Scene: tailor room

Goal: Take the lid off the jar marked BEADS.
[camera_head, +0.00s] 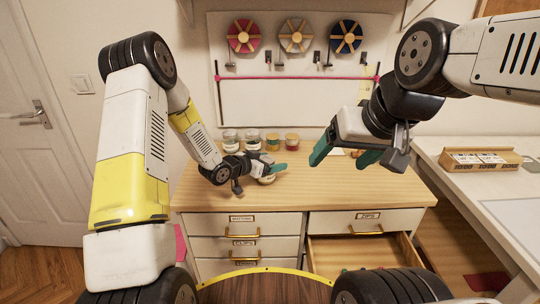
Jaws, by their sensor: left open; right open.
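Another small jar (267,180) stands nearer the front, partly hidden by my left gripper. The jar labels are too small to read, so I cannot tell which is marked BEADS. My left gripper (279,170) is open, with its green fingertips at or just above that nearer jar; contact is unclear. My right gripper (342,153) is open and empty, raised above the worktop's right side.
The worktop (340,190) is mostly clear at the front and right. A lower right drawer (360,252) stands open below it. A side table (470,190) at the right holds a wooden tray (480,160).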

